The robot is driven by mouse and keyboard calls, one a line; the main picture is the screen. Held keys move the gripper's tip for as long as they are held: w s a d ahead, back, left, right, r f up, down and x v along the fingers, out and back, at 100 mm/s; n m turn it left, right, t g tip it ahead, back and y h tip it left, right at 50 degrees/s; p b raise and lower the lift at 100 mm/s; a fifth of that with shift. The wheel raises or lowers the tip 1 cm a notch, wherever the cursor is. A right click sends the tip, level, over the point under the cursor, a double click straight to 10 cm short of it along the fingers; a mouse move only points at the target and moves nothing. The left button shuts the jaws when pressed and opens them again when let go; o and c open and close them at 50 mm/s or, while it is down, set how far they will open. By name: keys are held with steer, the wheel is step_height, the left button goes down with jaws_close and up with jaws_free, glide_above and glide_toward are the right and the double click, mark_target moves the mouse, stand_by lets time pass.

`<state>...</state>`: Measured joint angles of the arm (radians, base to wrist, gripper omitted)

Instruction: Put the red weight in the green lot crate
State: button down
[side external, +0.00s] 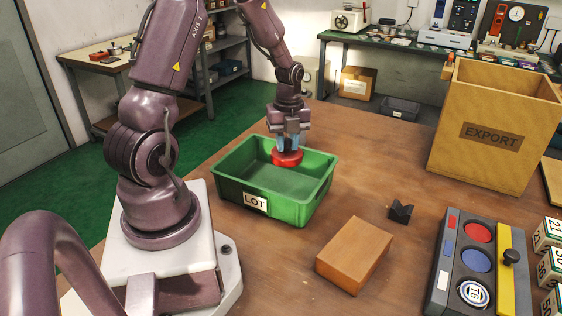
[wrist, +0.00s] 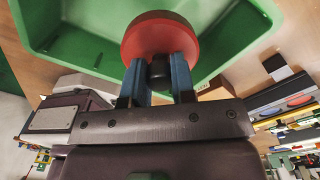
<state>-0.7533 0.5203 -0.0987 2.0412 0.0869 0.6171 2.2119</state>
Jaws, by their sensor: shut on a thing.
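The red weight (side external: 287,158) is a round red disc. My gripper (side external: 289,145) is shut on it, with blue fingers on its dark upper part. In the side view they are over the back part of the green lot crate (side external: 292,205), which has a LOT label on its front. In the wrist view the red weight (wrist: 160,34) is between the fingertips of my gripper (wrist: 159,72), with the green crate (wrist: 75,55) behind it. I cannot tell exactly how far the weight is above the crate floor.
A wooden block (side external: 353,255) and a small black V-shaped block (side external: 400,210) lie right of the crate. A grey holder (side external: 455,295) with coloured discs is at the front right. A tall EXPORT box (side external: 490,160) stands at the back right. The crate's visible floor looks empty.

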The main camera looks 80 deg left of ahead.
mark_target(275, 151)
steer(key=s, duration=0.1)
steer(key=s+a+f, duration=0.1)
steer(key=s, duration=0.1)
steer(key=shift+f, duration=0.2)
step_height(275, 151, down, 4)
steer(key=shift+w+f, duration=0.15)
steer(key=shift+f, duration=1.95)
steer(key=shift+f, duration=0.15)
steer(key=c, duration=0.9)
jaws_free()
steer(key=shift+c, duration=0.2)
